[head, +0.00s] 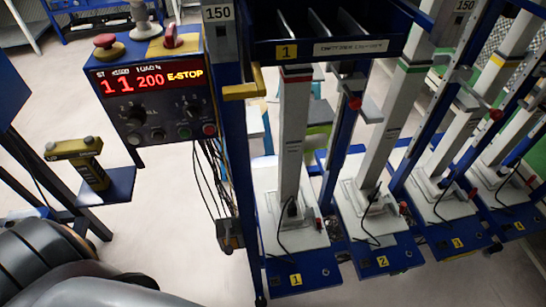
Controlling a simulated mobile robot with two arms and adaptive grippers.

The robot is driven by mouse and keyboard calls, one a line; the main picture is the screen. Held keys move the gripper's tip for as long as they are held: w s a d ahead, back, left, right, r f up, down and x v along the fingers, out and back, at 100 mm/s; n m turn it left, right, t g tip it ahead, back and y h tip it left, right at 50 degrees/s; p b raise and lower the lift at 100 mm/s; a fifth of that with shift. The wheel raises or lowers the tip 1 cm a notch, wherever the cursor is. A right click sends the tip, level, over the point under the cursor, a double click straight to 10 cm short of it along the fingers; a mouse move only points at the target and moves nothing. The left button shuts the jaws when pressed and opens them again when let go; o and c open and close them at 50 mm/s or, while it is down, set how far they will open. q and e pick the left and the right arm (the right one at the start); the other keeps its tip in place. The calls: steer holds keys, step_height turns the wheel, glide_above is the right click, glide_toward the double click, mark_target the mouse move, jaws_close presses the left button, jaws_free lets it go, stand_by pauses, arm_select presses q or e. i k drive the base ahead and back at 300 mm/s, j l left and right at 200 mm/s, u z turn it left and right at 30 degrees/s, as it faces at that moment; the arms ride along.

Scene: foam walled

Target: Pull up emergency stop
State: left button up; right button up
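A blue control box (155,128) stands left of the middle in the head view. On its top left, a red mushroom button (104,41) sits on a dull yellow base; it looks like the emergency stop. I cannot tell from this angle whether it is pressed in or raised. The red display (150,80) reads "11 200" and "E-STOP" in lit letters. A second red knob or handle (172,38) stands on a yellow plate at the box's top right. Neither of my grippers is in view. Grey and black arm links of mine fill the lower left.
A blue post (234,160) with a yellow bracket stands right of the box. Numbered blue-based test stands (300,270) fill the right. A small blue shelf (106,187) with a yellow device (85,160) is at the left. Cables hang below the box. The floor at lower centre is clear.

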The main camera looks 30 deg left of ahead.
mark_target(105, 41)
steer(key=u, duration=0.4)
steer(key=j+u, duration=0.1)
steer(key=u, duration=0.35)
steer(key=i+u, duration=0.1)
steer(key=u, duration=0.75)
